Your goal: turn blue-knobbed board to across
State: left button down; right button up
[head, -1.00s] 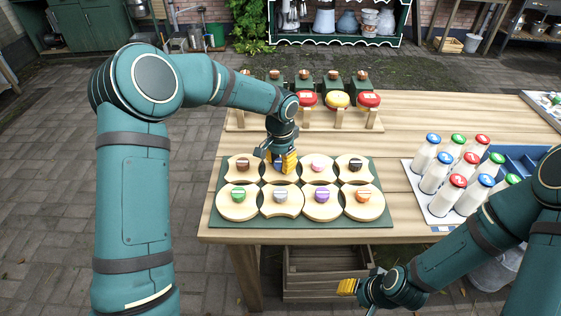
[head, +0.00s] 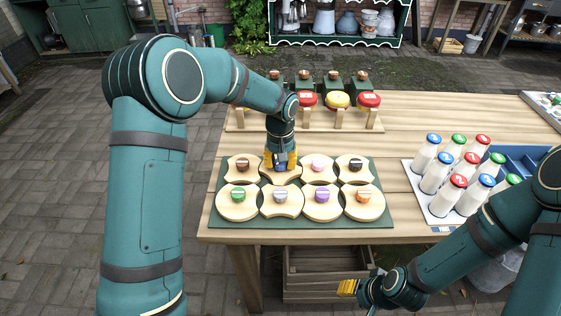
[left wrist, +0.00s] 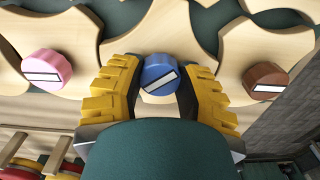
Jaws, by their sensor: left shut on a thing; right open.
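The blue-knobbed board (head: 268,178) is a pale wooden board in the back row of the green mat (head: 300,225), second from the left. My left gripper (head: 281,163) points down over it. In the left wrist view its yellow fingers are shut on the blue knob (left wrist: 160,74), one on each side. The knob's white bar is tilted in that view. The fingers hide much of this board in the head view. My right gripper (head: 347,287) is open and empty, low in front of the table.
Boards with brown (head: 242,164), pink (head: 318,165), black (head: 355,163), green (head: 238,195), grey (head: 280,196), purple (head: 322,194) and orange (head: 363,196) knobs crowd around. Milk bottles (head: 437,172) stand right. Red and yellow rounds (head: 338,100) stand behind.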

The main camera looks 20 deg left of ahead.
pick_arm(q)
jog(key=n, duration=0.4)
jog(key=shift+n+p, duration=0.3)
jog(key=shift+p, duration=0.1)
jog(key=n+p, duration=0.1)
jog(key=n, duration=0.4)
jog(key=shift+p, duration=0.4)
jog(key=shift+s+n, duration=0.1)
jog(key=shift+n, duration=0.2)
jog(key=c, duration=0.5)
grip_release()
notch_tip(320, 180, up, 12)
